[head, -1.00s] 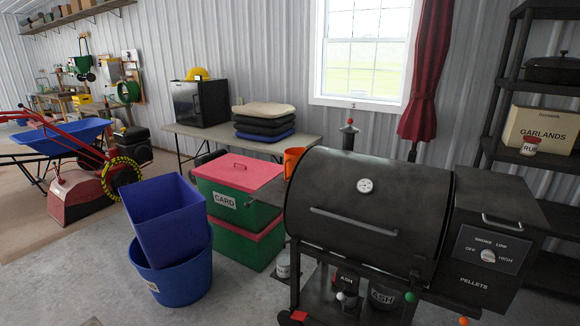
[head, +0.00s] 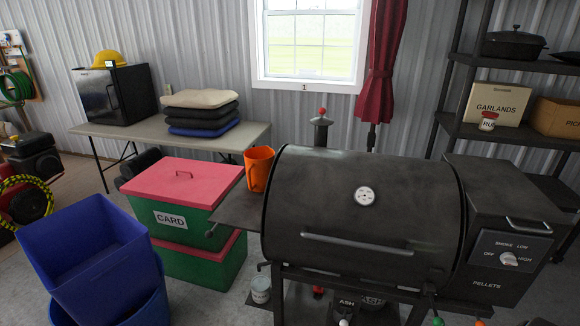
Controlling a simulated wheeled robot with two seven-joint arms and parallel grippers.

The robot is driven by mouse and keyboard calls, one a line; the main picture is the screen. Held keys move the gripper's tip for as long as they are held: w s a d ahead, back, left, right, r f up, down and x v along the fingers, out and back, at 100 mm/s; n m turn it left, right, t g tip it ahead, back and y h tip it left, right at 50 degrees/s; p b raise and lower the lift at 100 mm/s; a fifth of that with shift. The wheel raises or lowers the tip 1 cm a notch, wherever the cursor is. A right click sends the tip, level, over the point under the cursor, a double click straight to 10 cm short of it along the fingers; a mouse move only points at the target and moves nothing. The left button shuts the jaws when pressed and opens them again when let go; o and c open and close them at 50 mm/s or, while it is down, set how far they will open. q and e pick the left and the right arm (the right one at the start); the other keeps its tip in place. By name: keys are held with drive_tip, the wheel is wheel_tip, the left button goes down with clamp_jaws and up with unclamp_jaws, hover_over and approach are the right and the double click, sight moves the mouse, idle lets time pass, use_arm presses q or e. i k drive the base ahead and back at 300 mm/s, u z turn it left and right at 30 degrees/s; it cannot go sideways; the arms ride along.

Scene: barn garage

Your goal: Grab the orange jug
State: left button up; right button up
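The orange jug (head: 259,169) stands upright on the dark side shelf (head: 226,208) at the left end of the black pellet grill (head: 365,207). It is close to the grill's barrel, and its lower right part is near or behind the barrel's edge. Neither of my grippers is in the head view.
Green boxes with a pink lid (head: 178,180), marked CARD, stand left of the shelf. Blue bins (head: 88,250) stand front left. Behind is a table (head: 240,132) with cushions and a small black fridge (head: 115,95). A dark shelf rack (head: 530,142) stands right.

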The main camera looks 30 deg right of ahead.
sight(259, 161)
drive_tip(key=z, duration=0.8)
drive_tip(key=i, duration=0.85)
drive_tip(key=z, duration=0.85)
